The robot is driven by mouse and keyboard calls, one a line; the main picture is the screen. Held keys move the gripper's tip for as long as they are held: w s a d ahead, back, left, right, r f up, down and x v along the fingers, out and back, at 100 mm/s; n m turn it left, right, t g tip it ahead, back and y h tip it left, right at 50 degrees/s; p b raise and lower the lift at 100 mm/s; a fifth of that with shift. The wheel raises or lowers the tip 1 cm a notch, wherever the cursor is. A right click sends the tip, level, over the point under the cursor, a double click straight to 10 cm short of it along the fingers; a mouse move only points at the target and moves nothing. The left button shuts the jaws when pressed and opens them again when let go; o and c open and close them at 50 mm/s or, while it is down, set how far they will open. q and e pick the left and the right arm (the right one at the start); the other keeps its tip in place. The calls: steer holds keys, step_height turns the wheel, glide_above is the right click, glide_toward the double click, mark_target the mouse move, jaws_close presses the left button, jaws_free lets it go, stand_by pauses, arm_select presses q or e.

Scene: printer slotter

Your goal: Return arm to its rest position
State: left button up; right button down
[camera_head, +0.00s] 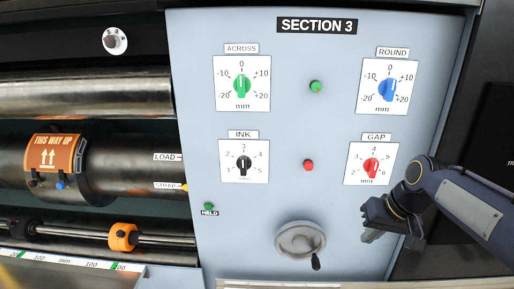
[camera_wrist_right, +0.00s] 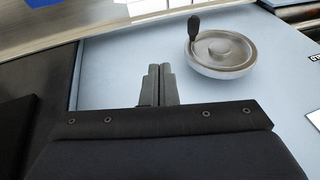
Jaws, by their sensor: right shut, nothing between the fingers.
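My right arm comes in from the right in the head view. Its gripper (camera_head: 374,232) is in front of the panel's lower right, to the right of the handwheel (camera_head: 301,241) and below the GAP knob (camera_head: 373,165). In the right wrist view the two fingers (camera_wrist_right: 158,86) lie together, shut and empty. They are apart from the handwheel, which also shows in that view (camera_wrist_right: 222,52). My left gripper is not in view.
The grey-blue SECTION 3 panel (camera_head: 300,205) carries ACROSS (camera_head: 241,86), ROUND (camera_head: 388,89) and INK (camera_head: 243,165) knobs, plus green (camera_head: 316,87) and red (camera_head: 308,165) buttons. Left of it are metal rollers (camera_head: 80,95) and an orange THIS WAY UP plate (camera_head: 50,154).

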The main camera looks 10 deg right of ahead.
steer(key=s+a+f+t+y, duration=0.1)
steer(key=s+a+f, duration=0.2)
steer(key=s+a, duration=0.4)
steer(key=s+a+f+n+y, duration=0.1)
steer(key=s+a+f, duration=0.2)
steer(key=s+a, duration=0.4)
steer(key=s, duration=0.4)
steer(key=shift+f+n+t, duration=0.25)
steer(key=shift+n+t, duration=0.05)
steer(key=shift+t, duration=0.1)
